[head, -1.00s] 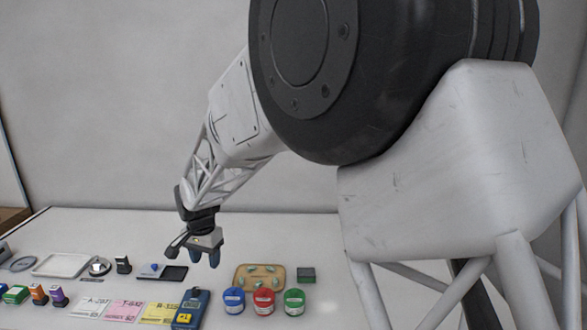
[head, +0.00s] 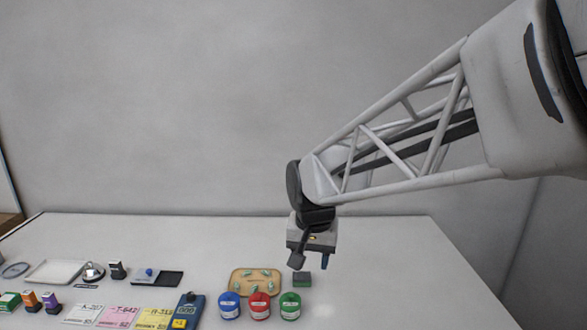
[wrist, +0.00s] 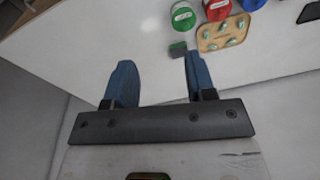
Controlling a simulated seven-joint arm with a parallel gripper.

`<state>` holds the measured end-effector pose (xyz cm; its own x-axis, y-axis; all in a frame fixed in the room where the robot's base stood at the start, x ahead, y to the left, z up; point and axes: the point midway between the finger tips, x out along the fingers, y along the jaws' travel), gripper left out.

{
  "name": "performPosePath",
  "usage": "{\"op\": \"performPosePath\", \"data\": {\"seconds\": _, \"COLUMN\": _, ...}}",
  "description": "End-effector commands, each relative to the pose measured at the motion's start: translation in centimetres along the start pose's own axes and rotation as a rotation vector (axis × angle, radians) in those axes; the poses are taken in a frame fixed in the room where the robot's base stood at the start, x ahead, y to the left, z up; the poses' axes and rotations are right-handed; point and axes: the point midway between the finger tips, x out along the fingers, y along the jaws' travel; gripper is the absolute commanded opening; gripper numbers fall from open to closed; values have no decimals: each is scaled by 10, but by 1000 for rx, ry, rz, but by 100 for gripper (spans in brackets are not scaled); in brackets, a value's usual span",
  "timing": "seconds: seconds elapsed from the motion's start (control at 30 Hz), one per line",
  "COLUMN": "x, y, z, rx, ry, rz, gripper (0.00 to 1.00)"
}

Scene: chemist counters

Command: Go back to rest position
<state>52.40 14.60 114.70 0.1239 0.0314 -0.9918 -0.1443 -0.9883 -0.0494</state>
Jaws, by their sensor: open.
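My gripper (head: 311,262) hangs over the back right part of the counter in the head view, just above and behind a small dark green-topped block (head: 302,279). In the wrist view its two blue fingers (wrist: 160,82) are spread apart with nothing between them. The green-topped block also shows in the wrist view (wrist: 178,49), beyond the fingers and apart from them.
A wooden tray (head: 235,287) with several pale green pieces sits left of the block. Blue (head: 229,306), red (head: 260,306) and green (head: 290,306) jars stand in front. Cards, a blue device (head: 188,311) and a white tray (head: 55,272) lie left. The counter's right side is clear.

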Motion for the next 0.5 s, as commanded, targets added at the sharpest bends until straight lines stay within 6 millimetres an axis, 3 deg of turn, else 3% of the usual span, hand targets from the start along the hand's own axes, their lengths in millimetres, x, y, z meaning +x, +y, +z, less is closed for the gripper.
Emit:
{"op": "performPosePath", "data": {"seconds": 0.2, "x": -17, "y": 55, "z": 38, "rx": -26, "ry": 29, "rz": 0, "gripper": 50}}
{"op": "performPosePath", "data": {"seconds": 0.5, "x": -28, "y": 117, "z": 97, "rx": -70, "ry": 66, "rz": 9, "gripper": 50}}
